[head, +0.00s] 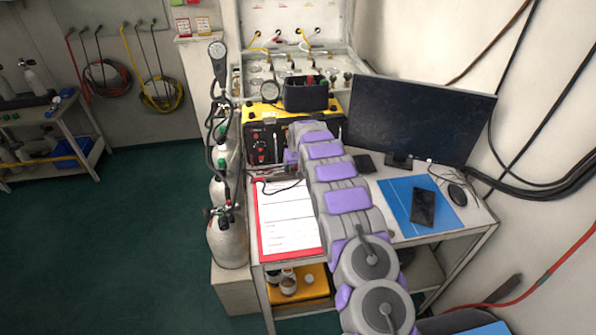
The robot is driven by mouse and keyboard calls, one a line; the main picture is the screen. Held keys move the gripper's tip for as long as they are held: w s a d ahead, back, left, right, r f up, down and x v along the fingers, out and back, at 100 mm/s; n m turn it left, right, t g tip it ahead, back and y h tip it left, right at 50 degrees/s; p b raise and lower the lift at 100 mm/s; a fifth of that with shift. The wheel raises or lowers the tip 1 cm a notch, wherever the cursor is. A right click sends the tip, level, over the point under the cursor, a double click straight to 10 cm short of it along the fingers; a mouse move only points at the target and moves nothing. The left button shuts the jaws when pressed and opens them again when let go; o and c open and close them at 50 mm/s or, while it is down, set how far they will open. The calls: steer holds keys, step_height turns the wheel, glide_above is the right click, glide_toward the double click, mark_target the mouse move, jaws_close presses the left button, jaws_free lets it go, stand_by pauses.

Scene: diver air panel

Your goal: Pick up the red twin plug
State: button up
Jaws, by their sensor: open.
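My grey and purple arm reaches over the desk, and my gripper (290,158) is at its far end, beside the front of the black and yellow unit (322,128). The gripper is open; its fingertips are small and partly hidden by my arm. I cannot pick out the red twin plug for sure. Small red parts (259,144) show on the unit's front panel, just left of the gripper. Another small red piece (310,79) shows at the top of the black open box (305,96) on the unit. Part of the panel is hidden behind my arm.
A red clipboard (259,225) with paper lies left of my arm. A monitor (420,112), blue folder (390,200), dark tablet (423,207) and mouse (457,194) are to the right. Gas cylinders (229,240) with hoses stand at the desk's left edge. A thin black cable lies near the gripper.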

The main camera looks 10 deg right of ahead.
steer(key=c, duration=1.3)
steer(key=shift+s+r, duration=0.1)
